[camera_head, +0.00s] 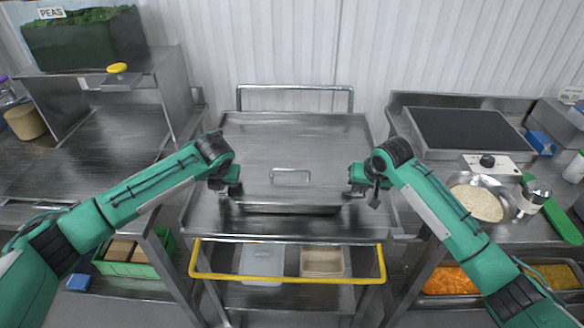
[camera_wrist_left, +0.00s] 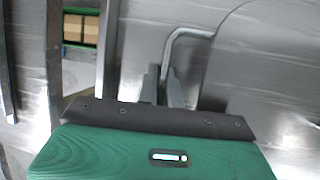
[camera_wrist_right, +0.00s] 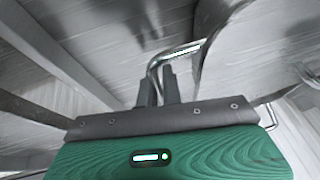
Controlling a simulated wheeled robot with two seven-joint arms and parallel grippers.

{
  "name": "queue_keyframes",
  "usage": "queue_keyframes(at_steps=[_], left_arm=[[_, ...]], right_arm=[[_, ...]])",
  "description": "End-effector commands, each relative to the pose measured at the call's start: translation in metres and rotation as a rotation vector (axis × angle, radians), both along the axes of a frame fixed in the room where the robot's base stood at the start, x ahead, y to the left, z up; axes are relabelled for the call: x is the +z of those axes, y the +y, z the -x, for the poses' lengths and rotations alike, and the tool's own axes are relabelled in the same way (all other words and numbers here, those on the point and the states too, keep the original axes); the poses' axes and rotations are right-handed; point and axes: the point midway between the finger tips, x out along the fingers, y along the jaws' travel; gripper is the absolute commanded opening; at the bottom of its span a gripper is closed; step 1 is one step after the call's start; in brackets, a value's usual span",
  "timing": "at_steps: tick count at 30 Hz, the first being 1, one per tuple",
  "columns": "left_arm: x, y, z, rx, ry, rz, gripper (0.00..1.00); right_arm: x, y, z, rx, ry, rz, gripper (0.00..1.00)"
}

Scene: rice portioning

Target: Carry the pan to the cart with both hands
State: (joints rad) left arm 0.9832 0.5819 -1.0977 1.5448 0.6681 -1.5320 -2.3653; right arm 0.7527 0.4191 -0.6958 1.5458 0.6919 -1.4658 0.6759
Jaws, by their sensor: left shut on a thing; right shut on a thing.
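The steel pan (camera_head: 290,196), with a loop handle (camera_head: 290,172) on top, is level between my two grippers, over the top of the steel cart (camera_head: 345,229). I cannot tell if it touches the cart top. My left gripper (camera_head: 236,188) is shut on the pan's left side handle; in the left wrist view its fingers (camera_wrist_left: 164,88) close on the bent metal handle (camera_wrist_left: 184,34). My right gripper (camera_head: 356,186) is shut on the right side handle; in the right wrist view its fingers (camera_wrist_right: 158,88) close on the bent handle (camera_wrist_right: 176,52).
The cart has a yellow front bar (camera_head: 290,279) and a raised back rail (camera_head: 295,88). A left counter (camera_head: 100,150) and a right counter with a griddle (camera_head: 468,128) and a bowl of rice (camera_head: 477,202) flank it. A green crate (camera_head: 135,268) sits low left.

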Motion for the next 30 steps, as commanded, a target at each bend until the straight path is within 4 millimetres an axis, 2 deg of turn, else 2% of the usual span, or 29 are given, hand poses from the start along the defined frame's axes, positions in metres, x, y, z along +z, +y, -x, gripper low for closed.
queue_keyframes(at_steps=[7,9,11,22,26,30], left_arm=[[-0.011,0.001,-0.001,0.002,-0.003,-0.001,0.0],[-0.01,0.001,0.0,0.002,0.0,-0.001,0.19],[-0.01,0.001,0.0,0.002,0.0,-0.001,0.29],[-0.004,-0.001,0.002,0.0,-0.001,0.0,0.29],[0.013,-0.004,0.009,-0.001,-0.003,0.0,0.29],[0.041,-0.01,0.021,-0.002,-0.004,0.0,0.29]], right_arm=[[-0.01,-0.001,-0.001,-0.002,-0.004,0.001,0.0],[-0.01,-0.001,0.0,-0.002,0.0,0.001,0.19],[-0.01,-0.001,0.0,-0.002,0.0,0.001,0.29],[-0.01,0.0,0.0,0.0,0.0,0.0,0.29],[-0.01,0.0,0.0,0.0,0.0,0.0,0.29],[-0.01,0.0,0.0,0.0,0.0,0.0,0.29]])
